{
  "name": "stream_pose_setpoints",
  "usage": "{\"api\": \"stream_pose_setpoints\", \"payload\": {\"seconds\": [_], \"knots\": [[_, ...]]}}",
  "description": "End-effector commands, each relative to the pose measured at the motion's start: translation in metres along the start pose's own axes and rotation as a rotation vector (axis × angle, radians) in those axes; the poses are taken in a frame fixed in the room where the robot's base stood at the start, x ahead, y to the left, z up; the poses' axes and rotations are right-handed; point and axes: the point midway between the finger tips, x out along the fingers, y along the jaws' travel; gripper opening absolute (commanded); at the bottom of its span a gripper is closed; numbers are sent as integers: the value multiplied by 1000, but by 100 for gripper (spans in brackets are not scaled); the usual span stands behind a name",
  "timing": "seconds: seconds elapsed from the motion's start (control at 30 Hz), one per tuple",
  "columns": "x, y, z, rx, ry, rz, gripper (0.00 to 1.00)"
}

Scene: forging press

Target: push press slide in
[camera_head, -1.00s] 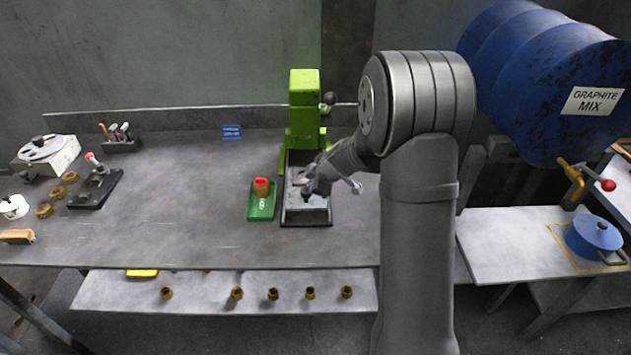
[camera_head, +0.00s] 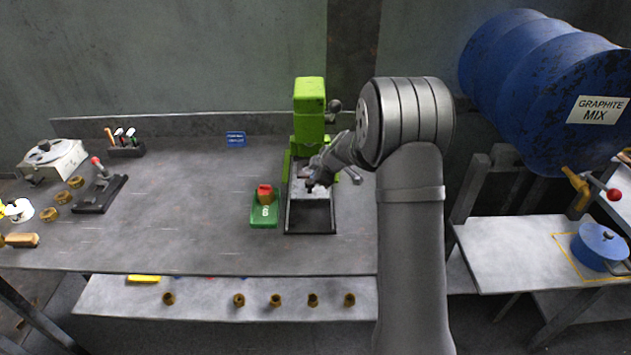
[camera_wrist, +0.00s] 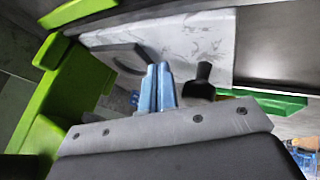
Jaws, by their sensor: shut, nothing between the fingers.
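The green press (camera_head: 309,105) stands at the back of the bench, with a dark-edged slide bed (camera_head: 287,222) running forward from it. The pale grey slide plate (camera_wrist: 185,40) lies along the bed, its rear part under the arm in the head view. My gripper (camera_head: 310,184) is low over the bed, in front of the press column. Its bluish fingers (camera_wrist: 157,88) are together and empty, close beside the knob. I cannot tell whether they touch the knob or the plate.
A press lever with a dark ball (camera_head: 334,106) sticks out at the right.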

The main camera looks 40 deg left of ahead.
Motion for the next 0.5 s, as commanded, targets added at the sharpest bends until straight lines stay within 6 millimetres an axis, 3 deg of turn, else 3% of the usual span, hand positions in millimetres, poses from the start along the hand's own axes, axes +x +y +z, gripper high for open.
{"api": "stream_pose_setpoints", "payload": {"seconds": [0.33,0.5], "knots": [[-3,0,0,0,0,1,0],[-22,1,0,0,0,3,0]]}}
